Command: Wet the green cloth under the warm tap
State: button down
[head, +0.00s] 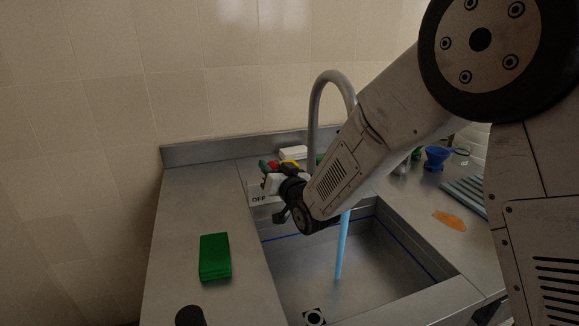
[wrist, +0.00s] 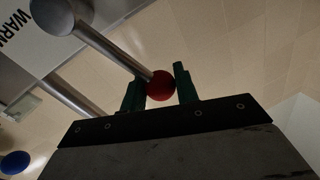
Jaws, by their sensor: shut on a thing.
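The green cloth (head: 215,258) lies as a folded block on the counter left of the sink. The grey gooseneck tap (head: 313,115) stands behind the sink, and a blue stream of water (head: 341,255) falls into the basin (head: 385,262). My gripper (wrist: 160,77) is shut on a red ball knob (wrist: 160,88) at the end of a metal lever (wrist: 108,51). A partly cut-off label reading "WAR" (wrist: 16,24) shows beside it. In the head view, my gripper (head: 270,172) is at the back left of the sink, far from the cloth. My arm hides part of the tap.
An "OFF" label (head: 259,199) is at the back left of the basin. On the right counter are an orange flat piece (head: 449,220), a blue funnel (head: 437,157) and a ribbed rack (head: 468,194). A dark cylinder (head: 190,316) stands in front of the cloth. A blue ball (wrist: 15,162) shows in the wrist view.

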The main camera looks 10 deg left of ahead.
jog(key=c, duration=1.1)
grip_release()
jog(key=shift+s+a, duration=0.1)
jog(key=v, duration=0.8)
jog(key=shift+f, duration=0.1)
